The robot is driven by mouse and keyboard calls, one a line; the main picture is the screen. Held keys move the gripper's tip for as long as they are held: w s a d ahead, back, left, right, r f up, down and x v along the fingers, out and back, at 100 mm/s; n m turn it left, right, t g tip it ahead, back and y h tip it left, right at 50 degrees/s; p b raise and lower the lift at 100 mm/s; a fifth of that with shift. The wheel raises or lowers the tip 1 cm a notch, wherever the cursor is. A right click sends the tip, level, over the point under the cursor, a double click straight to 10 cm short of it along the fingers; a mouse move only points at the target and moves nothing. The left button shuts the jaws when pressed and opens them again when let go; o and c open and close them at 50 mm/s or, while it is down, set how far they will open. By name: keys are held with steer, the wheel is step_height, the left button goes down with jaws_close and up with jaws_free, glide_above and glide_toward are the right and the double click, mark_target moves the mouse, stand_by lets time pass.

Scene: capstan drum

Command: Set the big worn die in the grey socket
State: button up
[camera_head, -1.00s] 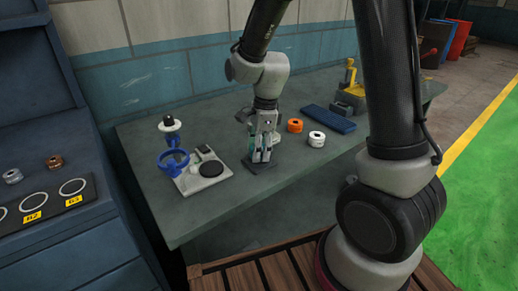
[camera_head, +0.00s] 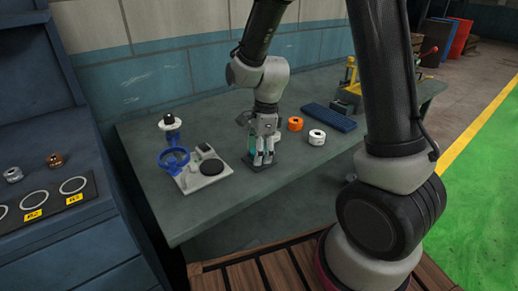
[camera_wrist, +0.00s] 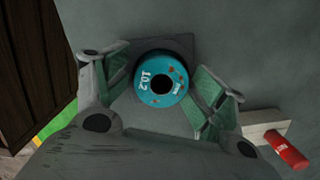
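The teal die (camera_wrist: 162,82), marked 10.2 and with worn reddish spots, is over the dark grey square socket (camera_wrist: 181,46) in the wrist view. Its top ring and dark centre hole face the camera. I cannot tell how deep it sits. My gripper (camera_wrist: 162,72) is open around it, with one green-padded finger on each side and a gap at least on the right. In the head view my gripper (camera_head: 262,157) points down at the socket (camera_head: 260,166), and its fingers hide most of the die.
The front of the table is clear.

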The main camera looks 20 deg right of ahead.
steer(key=shift+r, duration=0.1)
steer(key=shift+w+r, duration=0.1)
steer(key=shift+r, duration=0.05)
step_height(320, 180, up, 12)
steer(key=d, duration=0.1)
steer(key=s+d+r+n+t, duration=0.1)
steer(key=s+d+r+n, duration=0.2)
steer(key=s+n, duration=0.3)
steer(key=s+d+r+n+t+h, duration=0.1)
steer(key=s+d+r+n, duration=0.2)
steer(key=s+d+n, duration=0.3)
steer(key=s+d+r+n+t, duration=0.2)
steer(key=s+d+r+n, duration=0.1)
steer(key=s+d+n, duration=0.2)
steer(key=shift+s+r+n, duration=0.2)
steer(key=shift+s+n, duration=0.8)
steer(key=shift+s, duration=0.05)
